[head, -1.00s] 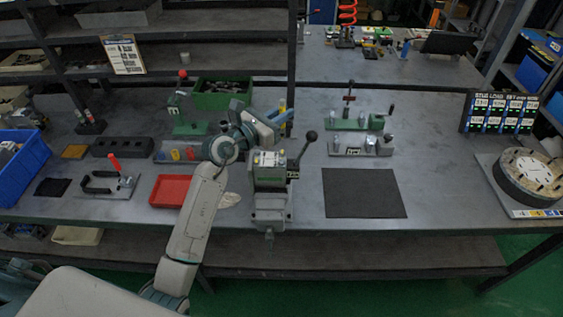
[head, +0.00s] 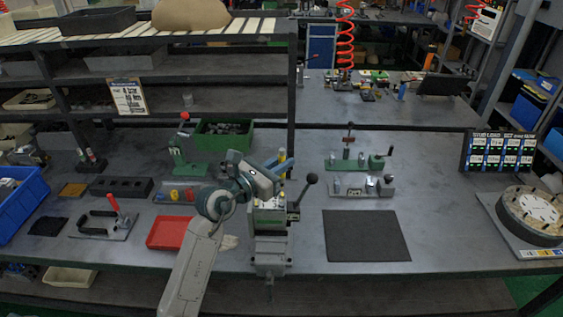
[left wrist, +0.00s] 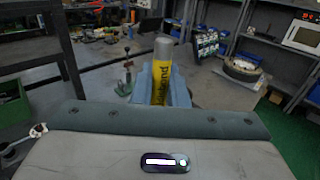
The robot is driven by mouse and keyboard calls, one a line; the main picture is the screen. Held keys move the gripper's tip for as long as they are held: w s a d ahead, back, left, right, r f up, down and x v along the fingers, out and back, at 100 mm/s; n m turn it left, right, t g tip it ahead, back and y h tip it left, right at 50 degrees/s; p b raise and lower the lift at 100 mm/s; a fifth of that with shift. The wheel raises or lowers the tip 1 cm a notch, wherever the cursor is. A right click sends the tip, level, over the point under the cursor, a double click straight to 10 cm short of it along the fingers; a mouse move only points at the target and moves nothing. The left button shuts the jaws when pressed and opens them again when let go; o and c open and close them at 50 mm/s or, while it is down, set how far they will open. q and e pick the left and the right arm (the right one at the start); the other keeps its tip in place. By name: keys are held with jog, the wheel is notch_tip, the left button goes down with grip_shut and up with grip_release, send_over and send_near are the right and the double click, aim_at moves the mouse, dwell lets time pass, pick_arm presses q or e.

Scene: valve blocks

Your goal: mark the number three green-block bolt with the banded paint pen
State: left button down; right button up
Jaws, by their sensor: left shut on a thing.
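My left gripper (head: 279,168) is shut on a yellow pen (left wrist: 161,84). The pen stands up between the blue-grey fingers, with a grey end on top and dark lettering on its side. Only its yellow tip part shows in the head view (head: 283,158). It is held in the air above the grey clamp-like fixture (head: 270,245). One green block (head: 181,163) with a red knob stands to the left of the gripper. Another green fixture (head: 358,165) with a dark-red-topped post stands to the right. I cannot read their bolt numbers. My right gripper is not in view.
A grey block (head: 362,188) stands before the right green fixture. A black lever (head: 310,180) rises right of the clamp fixture. A dark mat (head: 366,236) lies front right, a red tray (head: 169,234) front left. A shelf post (head: 292,95) stands behind the gripper.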

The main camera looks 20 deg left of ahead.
pick_arm(q)
jog(key=shift+f+b, duration=1.8)
jog(key=shift+f, duration=0.85)
jog(key=shift+f, duration=0.3)
jog(key=shift+r, duration=0.1)
notch_tip(320, 180, up, 5)
jog(key=p, duration=0.4)
jog(key=shift+p, duration=0.35)
